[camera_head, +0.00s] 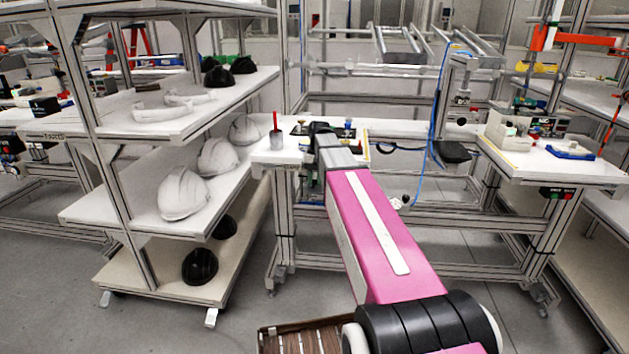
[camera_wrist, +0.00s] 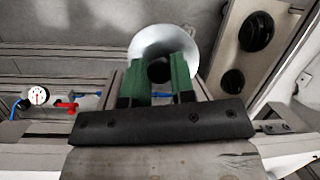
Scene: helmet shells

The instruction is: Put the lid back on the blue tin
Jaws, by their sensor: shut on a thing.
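In the wrist view, my gripper (camera_wrist: 161,82) has its two green-padded fingers closed about the dark round middle of a pale grey, shiny disc (camera_wrist: 148,40). The disc looks like the lid, with the dark part perhaps its knob. Its far rim reaches beyond the fingertips. In the head view my gripper (camera_head: 320,129) is small and dark at the far end of my arm, over the white workbench (camera_head: 262,156). The lid cannot be made out there. I cannot pick out the blue tin in either view; my arm covers part of the bench.
A grey cup with a red stick (camera_head: 277,139) stands on the bench, left of my gripper. A shelf rack with white helmets (camera_head: 184,194) is at the left. Another bench (camera_head: 560,168) with small items is at the right. The wrist view shows a gauge (camera_wrist: 38,95).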

